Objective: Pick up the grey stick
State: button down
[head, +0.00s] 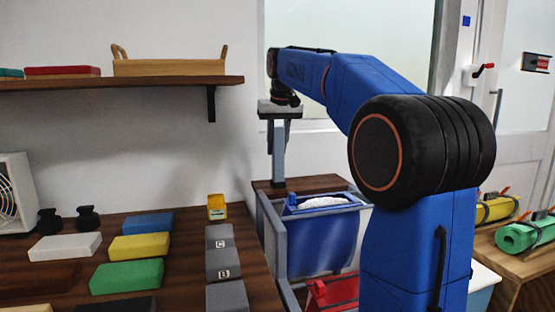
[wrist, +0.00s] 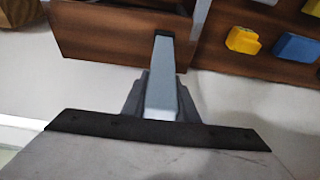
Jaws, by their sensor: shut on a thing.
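The grey stick (head: 278,160) stands upright beneath my gripper (head: 278,136) in the head view. Its lower end appears just at or above a dark wooden surface (head: 318,182); I cannot tell whether it touches. In the wrist view my gripper (wrist: 162,100) is shut on the grey stick (wrist: 162,85), whose dark far end points away from the jaws. The wooden surface (wrist: 105,38) lies beyond that end. The part of the stick between the fingers is partly hidden.
The counter at left holds a white block (head: 65,247), a yellow block (head: 139,246), a green block (head: 127,275) and a blue block (head: 148,223). Grey lettered tiles (head: 222,263) lie near its right edge. A blue bin (head: 322,245) stands below. A shelf (head: 130,82) hangs above.

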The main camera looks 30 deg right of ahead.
notch_tip(320, 180, up, 10)
jog(key=shift+f, duration=0.1)
dwell(0.4)
